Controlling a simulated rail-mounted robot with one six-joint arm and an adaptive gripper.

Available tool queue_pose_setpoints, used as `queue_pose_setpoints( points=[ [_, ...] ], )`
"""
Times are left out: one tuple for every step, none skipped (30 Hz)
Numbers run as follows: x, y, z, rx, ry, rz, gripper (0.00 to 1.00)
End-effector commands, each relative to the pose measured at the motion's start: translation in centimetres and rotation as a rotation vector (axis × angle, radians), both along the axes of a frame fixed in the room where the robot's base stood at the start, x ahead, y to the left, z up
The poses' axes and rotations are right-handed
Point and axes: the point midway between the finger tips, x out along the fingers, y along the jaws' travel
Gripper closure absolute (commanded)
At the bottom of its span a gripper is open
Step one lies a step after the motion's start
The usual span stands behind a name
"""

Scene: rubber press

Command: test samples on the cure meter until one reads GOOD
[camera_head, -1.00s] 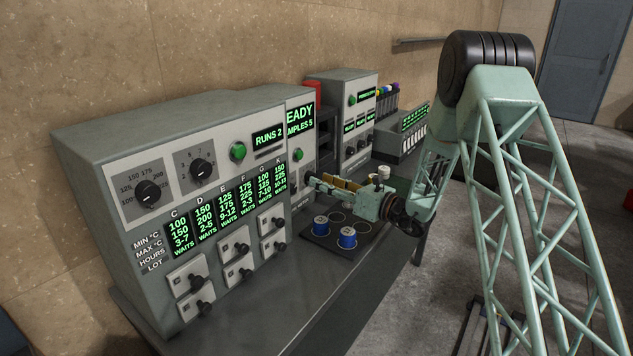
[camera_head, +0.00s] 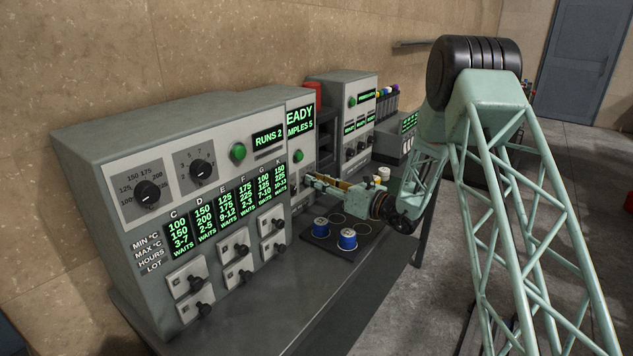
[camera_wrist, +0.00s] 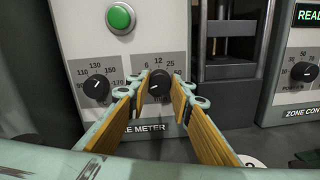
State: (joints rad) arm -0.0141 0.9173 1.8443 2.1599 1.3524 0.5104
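The cure meter (camera_wrist: 122,45) has a green button, a left dial and a right dial; in the wrist view its lower label is partly covered. In the head view its display (camera_head: 299,119) shows parts of words: "EADY" and "MPLES 5". My gripper (camera_wrist: 162,86) reaches to its front, with one finger on each side of the right black knob (camera_wrist: 158,83). The fingers are apart; I cannot tell whether they touch the knob. Two blue samples with pale tops, a left one (camera_head: 320,228) and a right one (camera_head: 347,240), stand on the dark tray (camera_head: 335,252) below my gripper.
The large grey cabinet (camera_head: 190,130) at left shows "RUNS 2" and lots C to K, each reading "WAITS". Another control unit (camera_head: 352,105) and a rack of coloured caps (camera_head: 387,98) stand beyond. The bench front (camera_head: 300,310) is clear.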

Motion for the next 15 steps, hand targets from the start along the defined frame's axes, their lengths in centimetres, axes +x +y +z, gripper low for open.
queue_pose_setpoints(
  points=[
    [-0.01, 0.01, -0.01, 0.0, 0.0, 0.0, 0.9],
    [-0.02, 0.0, -0.01, 0.0, 0.0, 0.0, 0.9],
    [-0.01, 0.0, 0.0, 0.001, 0.001, 0.0, 0.9],
    [-0.01, 0.0, 0.0, 0.001, 0.001, 0.0, 0.9],
    [-0.01, 0.0, 0.0, 0.002, 0.002, 0.0, 0.9],
    [-0.01, 0.0, 0.01, 0.003, 0.004, 0.0, 0.9],
    [-0.02, 0.0, 0.02, 0.004, 0.007, 0.0, 0.9],
    [-0.02, 0.0, 0.03, 0.005, 0.01, 0.0, 0.9],
    [-0.02, 0.0, 0.05, 0.009, 0.014, 0.0, 0.9],
    [-0.02, 0.0, 0.07, 0.012, 0.019, 0.0, 0.9],
    [-0.02, 0.0, 0.09, 0.016, 0.027, 0.0, 0.9],
    [-0.02, 0.0, 0.12, 0.022, 0.036, 0.0, 0.9],
    [-0.02, 0.0, 0.15, 0.027, 0.043, 0.001, 0.9],
    [-0.02, 0.0, 0.17, 0.032, 0.053, 0.001, 0.9],
    [-0.02, 0.0, 0.19, 0.042, 0.067, 0.0, 0.9]
  ],
)
